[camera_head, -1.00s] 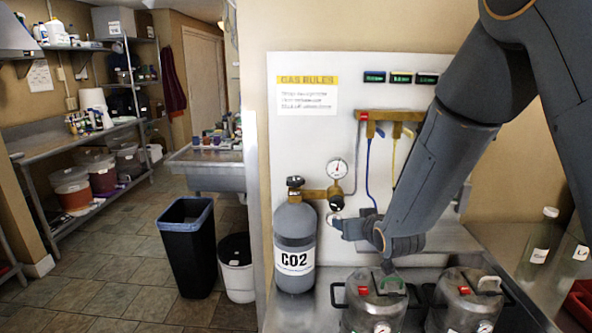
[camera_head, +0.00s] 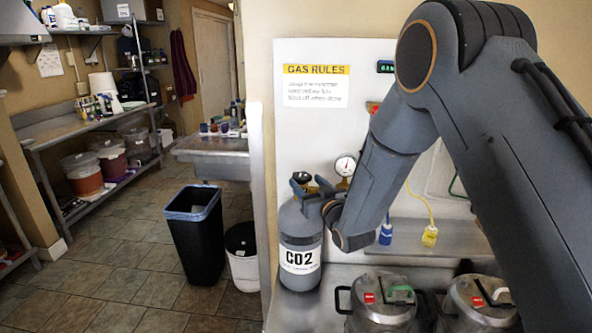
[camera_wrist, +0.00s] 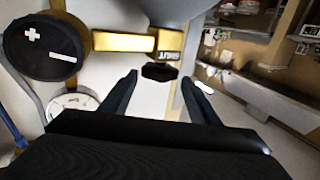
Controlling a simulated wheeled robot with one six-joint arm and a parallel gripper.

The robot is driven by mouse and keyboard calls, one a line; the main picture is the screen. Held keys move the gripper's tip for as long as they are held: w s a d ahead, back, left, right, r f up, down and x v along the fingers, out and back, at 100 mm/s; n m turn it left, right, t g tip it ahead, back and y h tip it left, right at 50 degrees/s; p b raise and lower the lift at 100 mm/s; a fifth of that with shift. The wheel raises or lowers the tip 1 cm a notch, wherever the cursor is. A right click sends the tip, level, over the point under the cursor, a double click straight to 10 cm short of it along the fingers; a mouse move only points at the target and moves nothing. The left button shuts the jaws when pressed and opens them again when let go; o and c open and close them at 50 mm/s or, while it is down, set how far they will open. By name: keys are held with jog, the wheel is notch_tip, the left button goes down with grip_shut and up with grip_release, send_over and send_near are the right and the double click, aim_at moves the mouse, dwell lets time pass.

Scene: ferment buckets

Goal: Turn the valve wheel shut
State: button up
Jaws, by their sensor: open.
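The grey CO2 cylinder (camera_head: 300,250) stands upright on the metal bench. Its dark valve wheel (camera_head: 302,177) is on top, partly hidden by my gripper (camera_head: 312,192), which is at the cylinder's neck. In the wrist view, my open gripper (camera_wrist: 160,78) has one finger to each side of a small black wheel (camera_wrist: 160,71). I cannot tell whether the fingers touch it. A larger black knob with a plus mark (camera_wrist: 40,46) is at the left, above a round gauge (camera_wrist: 72,103).
The pressure gauge (camera_head: 345,165) is close to the right of my gripper. Metal kegs (camera_head: 383,303) stand at the bench front. Blue (camera_head: 386,235) and yellow (camera_head: 430,236) hose ends hang behind my arm. A black bin (camera_head: 193,235) stands on the floor at left.

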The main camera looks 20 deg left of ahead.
jog(key=p+x, duration=0.2)
jog(key=x, duration=0.7)
jog(key=shift+w+p, duration=0.1)
jog(key=shift+p, duration=0.25)
jog(key=c, duration=0.8)
